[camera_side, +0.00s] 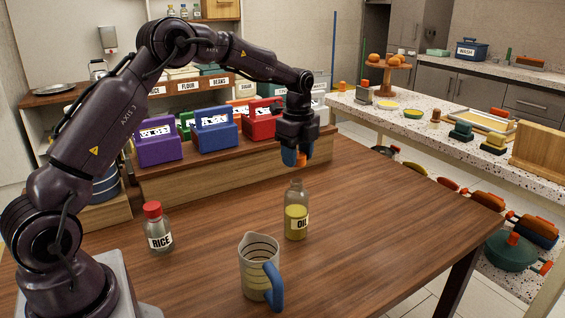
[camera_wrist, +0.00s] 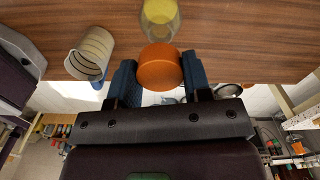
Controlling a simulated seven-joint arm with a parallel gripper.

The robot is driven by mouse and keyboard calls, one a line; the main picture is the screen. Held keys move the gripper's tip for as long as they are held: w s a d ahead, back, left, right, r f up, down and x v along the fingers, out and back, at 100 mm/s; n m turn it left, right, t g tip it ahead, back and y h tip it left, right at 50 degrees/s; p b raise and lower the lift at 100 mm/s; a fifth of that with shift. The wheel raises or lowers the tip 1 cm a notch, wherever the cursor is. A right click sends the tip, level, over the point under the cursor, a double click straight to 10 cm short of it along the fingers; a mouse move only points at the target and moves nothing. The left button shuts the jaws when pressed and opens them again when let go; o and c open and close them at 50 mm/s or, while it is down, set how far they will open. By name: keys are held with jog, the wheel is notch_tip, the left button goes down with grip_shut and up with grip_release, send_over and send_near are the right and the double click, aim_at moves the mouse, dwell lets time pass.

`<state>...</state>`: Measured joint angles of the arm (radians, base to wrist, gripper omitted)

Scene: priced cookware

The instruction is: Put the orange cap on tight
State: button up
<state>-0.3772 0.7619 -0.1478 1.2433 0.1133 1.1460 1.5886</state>
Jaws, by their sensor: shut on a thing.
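The orange cap (camera_wrist: 160,68) is between the two blue fingers of my gripper (camera_wrist: 158,82), which is shut on it. In the side view my gripper (camera_side: 294,157) points down, with the cap (camera_side: 302,159) partly hidden behind a finger. The oil bottle (camera_side: 296,212) stands upright and uncapped on the table, labelled OIL and about half full of yellow oil. The cap is held above the bottle's mouth, with a small gap between them. In the wrist view the bottle (camera_wrist: 160,18) shows just beyond the cap, cut by the top edge.
A measuring jug (camera_side: 258,268) with a blue handle stands in front of the oil bottle. A rice jar (camera_side: 156,228) with a red lid stands to the left. Priced boxes (camera_side: 215,132) line a raised shelf behind. The table (camera_side: 390,210) is clear on the right.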

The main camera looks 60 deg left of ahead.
aim_at(297, 181)
dwell(0.3)
jog(key=shift+f, duration=2.25)
jog(key=shift+f, duration=0.55)
